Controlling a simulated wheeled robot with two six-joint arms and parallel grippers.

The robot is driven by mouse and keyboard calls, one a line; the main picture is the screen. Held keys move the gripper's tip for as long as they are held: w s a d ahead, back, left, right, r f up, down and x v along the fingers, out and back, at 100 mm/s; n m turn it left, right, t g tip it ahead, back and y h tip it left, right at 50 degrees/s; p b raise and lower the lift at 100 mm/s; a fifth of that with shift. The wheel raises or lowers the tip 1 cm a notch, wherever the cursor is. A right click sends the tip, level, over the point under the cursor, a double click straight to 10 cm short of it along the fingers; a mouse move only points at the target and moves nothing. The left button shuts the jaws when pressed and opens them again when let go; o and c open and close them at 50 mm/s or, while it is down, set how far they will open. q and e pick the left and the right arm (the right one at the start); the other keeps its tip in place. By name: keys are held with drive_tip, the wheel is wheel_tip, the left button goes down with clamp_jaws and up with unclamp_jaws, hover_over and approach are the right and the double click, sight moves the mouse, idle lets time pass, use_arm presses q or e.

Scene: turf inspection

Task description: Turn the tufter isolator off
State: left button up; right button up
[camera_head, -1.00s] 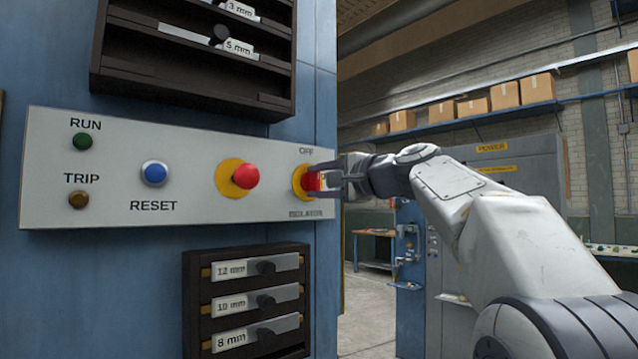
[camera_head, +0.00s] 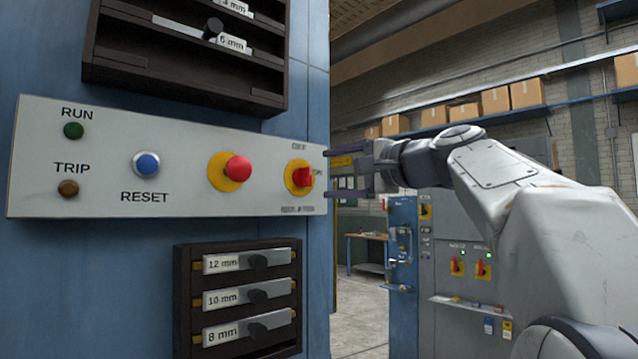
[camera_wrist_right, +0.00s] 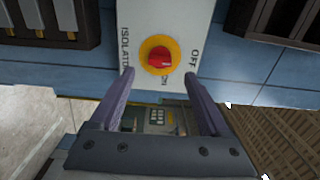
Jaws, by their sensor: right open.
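The isolator is a red rotary knob on a yellow disc (camera_head: 302,177) at the right end of the light panel (camera_head: 110,200). OFF is printed above it and ON to its right. It also shows in the right wrist view (camera_wrist_right: 160,57), where ISOLATOR reads at left, OFF at right and ON below. I cannot tell surely which way the knob points. My right gripper (camera_head: 335,173) is open and empty, apart from the knob, just right of the panel edge. In the right wrist view its two fingers (camera_wrist_right: 158,75) stand either side below the knob.
A red push button (camera_head: 238,167) on yellow and a blue RESET button (camera_head: 146,164) sit left of the isolator. Dark racks stand above (camera_head: 130,72) and below (camera_head: 183,290) the panel. A grey cabinet (camera_head: 455,310) stands behind.

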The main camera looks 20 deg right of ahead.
drive_tip(key=shift+v, duration=1.65)
drive_tip(key=a+f+n+g+p, duration=0.1)
drive_tip(key=a+f+g, duration=0.1)
drive_tip(key=a+f, duration=0.2)
drive_tip(key=w+a+f+n+g+y+p, duration=0.1)
drive_tip(key=a+f+g, duration=0.1)
drive_tip(key=a+f, duration=0.2)
drive_tip(key=a+f+n+g+p, duration=0.2)
drive_tip(key=a+f, duration=0.2)
drive_tip(key=shift+w+f, duration=0.2)
drive_tip(key=shift+w, duration=0.2)
drive_tip(key=s+a+f+n+g+h+p, duration=0.1)
drive_tip(key=s+a+f+n+g+p, duration=0.15)
drive_tip(key=s+a+f, duration=0.4)
drive_tip(key=s+a+f+n+g+h+p, duration=0.15)
drive_tip(key=s+f+n+g, duration=0.25)
drive_tip(key=f, duration=0.5)
drive_tip(key=s+a+f+n+g+p, duration=0.1)
drive_tip(key=s+a+f+n+g, duration=0.2)
drive_tip(key=s+a+f+n, duration=0.25)
drive_tip(key=s+d+f+n+g+h+p, duration=0.1)
drive_tip(key=s+d+f+n+h, duration=0.2)
drive_tip(key=s+f, duration=0.7)
drive_tip(key=shift+s+d+f+n+h, duration=0.35)
drive_tip(key=shift+s+d+n, duration=0.5)
drive_tip(key=shift+s+n, duration=0.3)
